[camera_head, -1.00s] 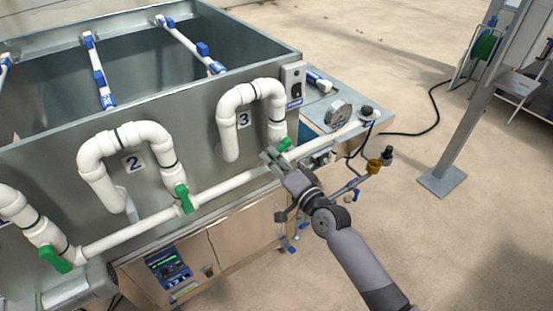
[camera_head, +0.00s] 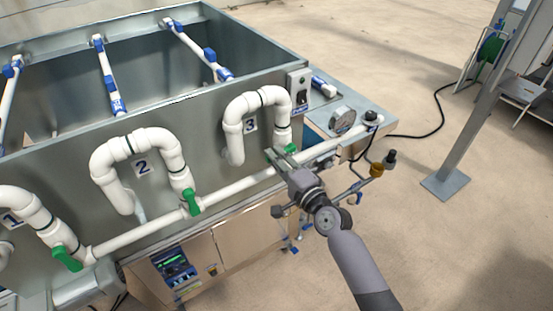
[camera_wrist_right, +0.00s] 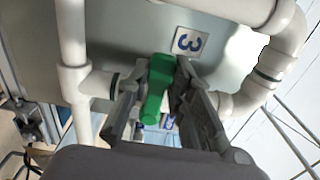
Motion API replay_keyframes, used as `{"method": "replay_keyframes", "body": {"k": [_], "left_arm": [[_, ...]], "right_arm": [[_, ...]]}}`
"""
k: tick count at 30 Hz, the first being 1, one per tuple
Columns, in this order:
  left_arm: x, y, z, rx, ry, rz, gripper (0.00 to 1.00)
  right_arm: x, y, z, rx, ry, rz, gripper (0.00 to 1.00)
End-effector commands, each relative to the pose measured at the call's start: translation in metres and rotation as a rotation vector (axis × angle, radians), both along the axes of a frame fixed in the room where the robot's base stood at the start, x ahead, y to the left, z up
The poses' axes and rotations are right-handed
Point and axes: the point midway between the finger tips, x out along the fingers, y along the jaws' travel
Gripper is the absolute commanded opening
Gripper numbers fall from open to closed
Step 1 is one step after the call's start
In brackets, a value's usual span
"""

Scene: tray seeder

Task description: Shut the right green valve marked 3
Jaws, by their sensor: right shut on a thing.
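The right green valve (camera_head: 291,149) sits at the foot of the white looped pipe beside the 3 label (camera_head: 251,125). The label also shows in the right wrist view (camera_wrist_right: 187,41). My right gripper (camera_head: 275,156) is at this valve, its fingers partly covering it in the head view. In the right wrist view the gripper (camera_wrist_right: 162,100) has one finger on each side of the green handle (camera_wrist_right: 158,84) and is shut on it. There the handle lies across its short pipe branch. My left gripper is out of view.
The long white pipe (camera_head: 240,187) runs just beside my right gripper. Green valves 2 (camera_head: 192,202) and 1 (camera_head: 67,258) are further left. A pressure gauge (camera_head: 342,119) and an amber fitting (camera_head: 376,170) are to the right. Open floor lies at the right.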

Motion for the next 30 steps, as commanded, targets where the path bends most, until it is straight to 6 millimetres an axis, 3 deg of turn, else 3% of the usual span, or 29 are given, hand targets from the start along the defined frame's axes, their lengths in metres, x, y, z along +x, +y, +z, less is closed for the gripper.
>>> {"method": "replay_keyframes", "body": {"k": [8,9,17,26,30], "left_arm": [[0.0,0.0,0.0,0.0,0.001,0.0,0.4],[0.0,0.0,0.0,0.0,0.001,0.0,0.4],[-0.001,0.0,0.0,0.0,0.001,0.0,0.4],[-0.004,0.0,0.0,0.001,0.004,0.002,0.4],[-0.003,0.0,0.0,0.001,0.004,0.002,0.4]], "right_arm": [[0.0,0.0,0.001,0.008,0.003,-0.001,0.0],[0.0,0.0,0.001,0.008,0.003,-0.001,0.23],[0.0,0.0,0.001,0.004,0.001,-0.001,0.41],[-0.001,0.0,0.0,0.003,0.001,0.0,0.41],[-0.01,-0.007,-0.001,0.002,0.002,0.0,0.41]]}}
